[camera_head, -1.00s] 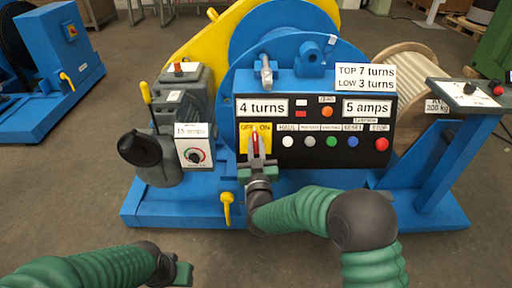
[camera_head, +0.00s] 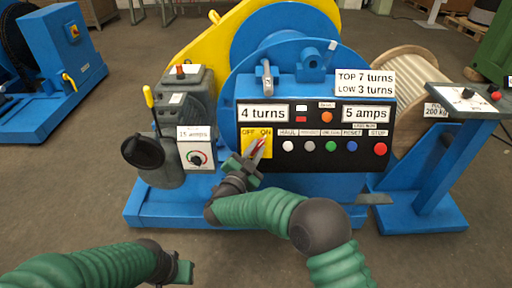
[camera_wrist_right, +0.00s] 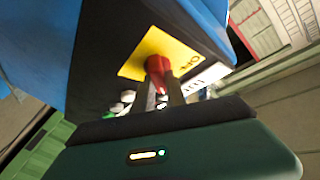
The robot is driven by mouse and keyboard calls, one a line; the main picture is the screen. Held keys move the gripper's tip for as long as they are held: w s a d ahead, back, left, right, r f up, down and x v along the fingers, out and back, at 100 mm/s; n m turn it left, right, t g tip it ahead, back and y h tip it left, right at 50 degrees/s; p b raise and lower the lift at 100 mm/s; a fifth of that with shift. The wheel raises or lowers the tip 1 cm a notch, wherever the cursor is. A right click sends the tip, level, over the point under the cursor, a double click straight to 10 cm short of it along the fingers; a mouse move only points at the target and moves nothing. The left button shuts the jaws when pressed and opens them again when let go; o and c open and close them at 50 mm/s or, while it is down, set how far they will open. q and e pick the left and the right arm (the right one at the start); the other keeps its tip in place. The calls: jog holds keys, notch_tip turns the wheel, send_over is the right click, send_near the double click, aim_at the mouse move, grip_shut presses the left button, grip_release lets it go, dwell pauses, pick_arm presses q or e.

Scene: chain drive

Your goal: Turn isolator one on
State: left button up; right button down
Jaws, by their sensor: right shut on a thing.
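The isolator is a red knob (camera_head: 262,141) on a yellow plate (camera_head: 266,153) marked OFF and ON, at the left of the black control panel. My right gripper (camera_head: 257,148) is shut on the red knob. Its fingers lean up and to the right, toward the ON label. In the right wrist view the fingers (camera_wrist_right: 163,88) close around the red knob (camera_wrist_right: 155,64), in front of the yellow plate (camera_wrist_right: 180,50). The fingers hide part of the knob. My left gripper (camera_head: 182,272) is low at the left, away from the panel; its fingers are not clear.
A row of buttons, from white (camera_head: 288,146) to red (camera_head: 380,149), lies right of the isolator. A grey box with a dial (camera_head: 196,158) and a black round part (camera_head: 142,152) stand to its left. Another blue machine (camera_head: 40,90) stands at far left.

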jog(key=shift+s+a+f+m+g, duration=0.1)
jog(key=shift+f+m+g, duration=0.2)
jog(key=shift+m, duration=0.2)
jog(key=c, duration=1.5)
grip_release()
jog(key=shift+o, duration=0.7)
jog(key=shift+r, duration=0.2)
jog(key=shift+h, duration=0.3)
jog(key=p+v, duration=0.3)
jog(key=v, duration=0.4)
jog(key=shift+s, duration=0.15)
jog(key=shift+a+f, duration=0.1)
